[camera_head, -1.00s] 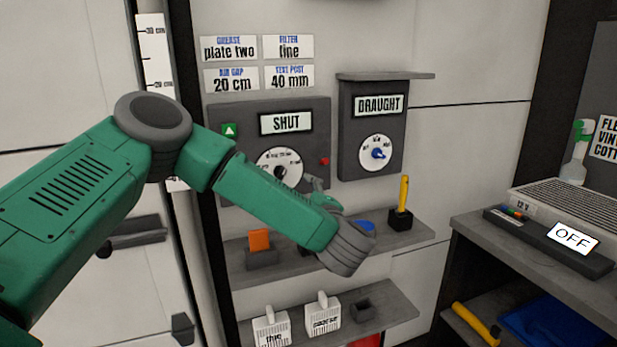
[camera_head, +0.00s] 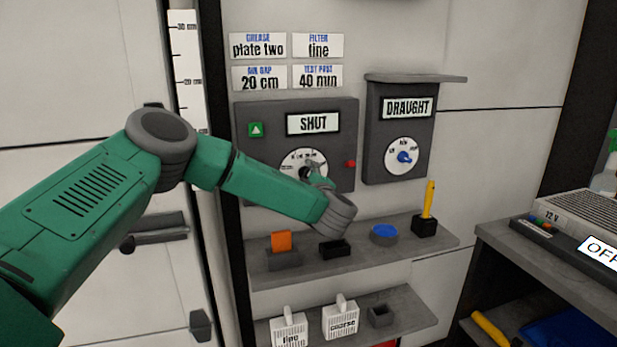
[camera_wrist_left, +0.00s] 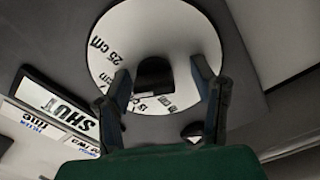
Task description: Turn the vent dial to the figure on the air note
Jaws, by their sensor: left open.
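The vent dial (camera_head: 292,159) is a round white plate on a grey box under a SHUT sign (camera_head: 313,123). The air note (camera_head: 260,79) above reads "AIR GAP 20 cm". My left gripper (camera_head: 313,172) is at the dial and covers part of it. In the left wrist view the dial (camera_wrist_left: 160,28) shows "25 cm" and other print partly hidden. Its dark knob (camera_wrist_left: 155,77) lies between the two open fingers of my left gripper (camera_wrist_left: 160,70), with a visible gap on each side. My right gripper is not in view.
A red button (camera_head: 350,164) is right of the dial and a green triangle button (camera_head: 256,130) left of it. The DRAUGHT box (camera_head: 402,145) hangs to the right. The shelf below (camera_head: 290,268) holds an orange block (camera_head: 281,241), a blue-topped round piece (camera_head: 383,233) and a yellow tool (camera_head: 429,197).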

